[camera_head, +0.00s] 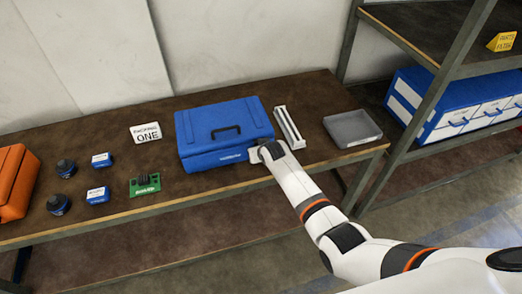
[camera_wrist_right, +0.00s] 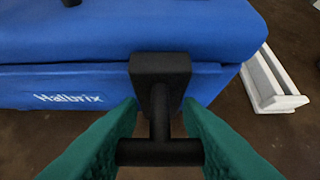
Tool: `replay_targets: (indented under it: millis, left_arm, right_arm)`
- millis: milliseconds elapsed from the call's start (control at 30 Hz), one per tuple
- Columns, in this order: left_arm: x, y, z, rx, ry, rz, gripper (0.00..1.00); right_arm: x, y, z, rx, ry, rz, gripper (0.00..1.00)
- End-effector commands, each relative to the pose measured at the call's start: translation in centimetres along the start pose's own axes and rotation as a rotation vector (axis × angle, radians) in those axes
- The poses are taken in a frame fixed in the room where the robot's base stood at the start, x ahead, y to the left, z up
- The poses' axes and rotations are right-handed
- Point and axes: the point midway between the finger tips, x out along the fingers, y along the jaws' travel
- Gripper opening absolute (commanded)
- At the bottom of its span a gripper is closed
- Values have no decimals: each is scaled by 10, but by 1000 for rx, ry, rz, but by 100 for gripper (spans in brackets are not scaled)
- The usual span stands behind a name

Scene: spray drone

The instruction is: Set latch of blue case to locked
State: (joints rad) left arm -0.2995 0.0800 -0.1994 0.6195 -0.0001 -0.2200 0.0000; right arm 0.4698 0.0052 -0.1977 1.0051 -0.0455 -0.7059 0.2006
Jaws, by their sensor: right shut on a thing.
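The blue case (camera_head: 224,130) stands on the brown workbench with its lid down and a dark handle on top. It also fills the upper part of the right wrist view (camera_wrist_right: 115,85), with the word Halbrix on its front. A black T-shaped latch (camera_wrist_right: 160,75) sits on the front near the right corner, its crossbar toward the camera. My right gripper (camera_wrist_right: 160,130) has its green fingers on both sides of the latch stem, shut on it. In the head view my right gripper (camera_head: 262,153) hides the latch at the case's front right corner. My left gripper is not in view.
A white slotted holder (camera_head: 289,127) and a grey tray (camera_head: 352,127) stand right of the case.

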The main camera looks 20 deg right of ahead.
Motion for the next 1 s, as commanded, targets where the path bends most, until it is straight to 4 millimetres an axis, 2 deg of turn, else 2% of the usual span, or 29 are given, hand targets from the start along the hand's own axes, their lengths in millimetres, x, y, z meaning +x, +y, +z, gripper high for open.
replay_targets:
  millis: [67, 100, 200, 467, 633, 767, 1000]
  left_arm:
    - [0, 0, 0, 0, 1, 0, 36]
    - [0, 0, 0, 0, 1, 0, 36]
    - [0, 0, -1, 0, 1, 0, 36]
    - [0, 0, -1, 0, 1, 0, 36]
    - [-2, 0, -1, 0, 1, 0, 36]
    - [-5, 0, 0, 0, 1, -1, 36]
    - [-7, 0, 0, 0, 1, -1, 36]
  right_arm:
    - [0, 0, 0, 0, 1, 0, 0]
    - [0, 0, 0, 0, 1, 0, 39]
    - [0, 0, 0, 0, 0, 0, 55]
    - [0, 0, 0, 0, -1, 0, 55]
    - [-8, 0, 0, 0, -1, 0, 55]
    - [-25, 0, 1, 1, -3, 0, 55]
    - [-66, 0, 0, 0, -3, 0, 55]
